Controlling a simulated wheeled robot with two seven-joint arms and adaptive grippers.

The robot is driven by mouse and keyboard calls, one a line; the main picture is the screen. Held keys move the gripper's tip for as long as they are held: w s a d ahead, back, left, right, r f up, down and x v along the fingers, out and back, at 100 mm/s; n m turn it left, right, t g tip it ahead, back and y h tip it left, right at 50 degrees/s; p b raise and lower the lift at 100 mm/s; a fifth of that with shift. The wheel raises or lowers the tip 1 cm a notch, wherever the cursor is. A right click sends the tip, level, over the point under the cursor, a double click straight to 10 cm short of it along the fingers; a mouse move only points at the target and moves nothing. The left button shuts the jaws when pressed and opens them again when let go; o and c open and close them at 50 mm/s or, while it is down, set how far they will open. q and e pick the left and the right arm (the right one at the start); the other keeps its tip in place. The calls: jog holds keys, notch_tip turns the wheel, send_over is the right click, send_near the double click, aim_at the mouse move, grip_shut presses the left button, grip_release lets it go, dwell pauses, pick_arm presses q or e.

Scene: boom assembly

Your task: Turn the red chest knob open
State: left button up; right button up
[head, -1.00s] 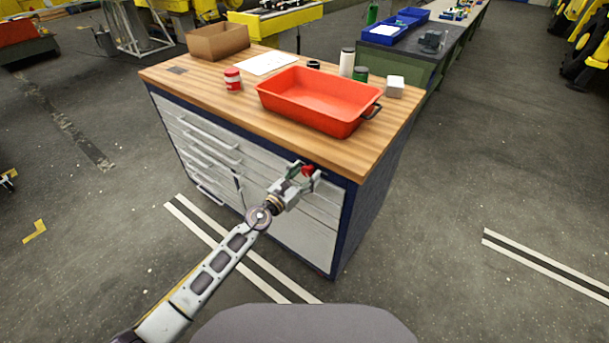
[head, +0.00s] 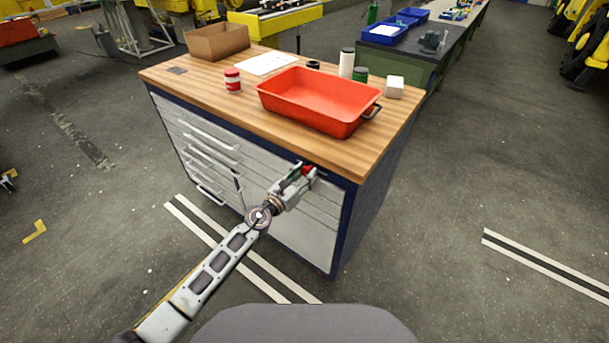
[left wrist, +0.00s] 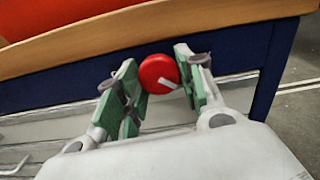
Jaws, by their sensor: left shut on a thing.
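The red chest knob (left wrist: 158,73) is a round red disc with a pale bar on its face, on the dark blue upper frame of the chest. In the head view the knob (head: 308,170) shows as a small red patch between the fingers. My left gripper (head: 303,172) is at the chest's front, just below the top edge. In the left wrist view its green-padded fingers (left wrist: 160,86) stand on both sides of the knob, shut on it. The chest (head: 349,235) has grey drawers and a blue frame. My right gripper is not in view.
The wooden top (head: 200,93) carries a red-orange tray (head: 316,98), a red and white can (head: 232,80), a cardboard box (head: 217,43), a white cylinder (head: 347,62) and a white block (head: 395,87). Drawer handles (head: 212,134) stick out on the left front.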

pick_arm(q)
jog(key=n+p, duration=0.1)
jog(key=n, duration=0.3)
jog(key=shift+n, duration=0.3)
jog(key=n, duration=0.2)
jog(key=shift+n, duration=0.4)
jog(key=n+p, duration=0.1)
jog(key=n, duration=0.2)
jog(key=shift+n, duration=0.3)
jog(key=n+p, duration=0.1)
jog(key=n, duration=0.2)
jog(key=shift+r, duration=0.1)
jog(key=shift+n+p, duration=0.55)
jog(key=shift+n, duration=0.95)
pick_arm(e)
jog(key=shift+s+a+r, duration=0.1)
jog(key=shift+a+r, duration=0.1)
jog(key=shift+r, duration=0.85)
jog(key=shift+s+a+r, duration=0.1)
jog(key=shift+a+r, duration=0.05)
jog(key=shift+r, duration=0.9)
pick_arm(q)
jog(key=shift+s, duration=0.1)
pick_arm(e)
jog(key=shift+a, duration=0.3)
pick_arm(q)
jog(key=o, duration=1)
